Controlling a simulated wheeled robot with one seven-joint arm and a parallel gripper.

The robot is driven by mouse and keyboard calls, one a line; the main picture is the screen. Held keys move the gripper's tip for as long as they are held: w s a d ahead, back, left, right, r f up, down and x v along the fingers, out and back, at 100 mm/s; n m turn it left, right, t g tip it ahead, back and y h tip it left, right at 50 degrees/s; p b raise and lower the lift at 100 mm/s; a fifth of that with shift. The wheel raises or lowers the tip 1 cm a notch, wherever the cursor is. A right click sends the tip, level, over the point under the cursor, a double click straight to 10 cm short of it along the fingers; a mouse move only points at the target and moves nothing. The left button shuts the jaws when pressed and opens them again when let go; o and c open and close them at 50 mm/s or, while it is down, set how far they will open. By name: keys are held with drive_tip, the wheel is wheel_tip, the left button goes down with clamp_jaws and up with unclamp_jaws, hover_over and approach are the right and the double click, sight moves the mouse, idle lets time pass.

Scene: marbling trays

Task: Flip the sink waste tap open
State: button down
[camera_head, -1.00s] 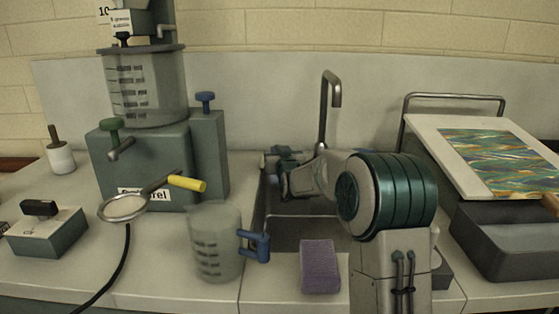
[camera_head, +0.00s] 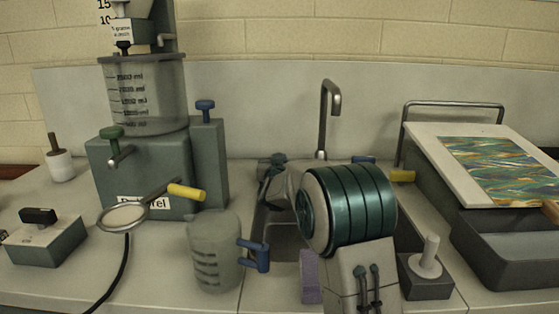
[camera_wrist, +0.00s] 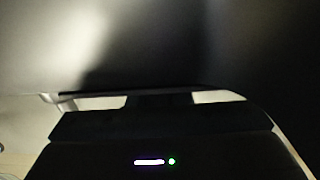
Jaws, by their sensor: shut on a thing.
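My gripper (camera_head: 271,166) is at the back left of the sink (camera_head: 262,222), with my arm reaching over the basin from the right. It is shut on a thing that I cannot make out. The wrist view is mostly dark and shows no clear fingertips or handle. I cannot pick out the sink waste tap with certainty; my arm hides much of the basin. A blue piece (camera_head: 363,160) and a yellow piece (camera_head: 402,176) show behind my arm at the sink's back right. The curved grey faucet (camera_head: 328,110) stands behind the sink.
A grey block with a white knob (camera_head: 428,262) and a dark tray (camera_head: 480,245) are at the right.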

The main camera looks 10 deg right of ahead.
drive_tip(key=c, duration=1.3)
unclamp_jaws()
drive_tip(key=v, duration=1.3)
drive_tip(key=shift+s+a+p, duration=0.1)
drive_tip(key=shift+s+p, duration=0.25)
drive_tip(key=shift+s, duration=0.05)
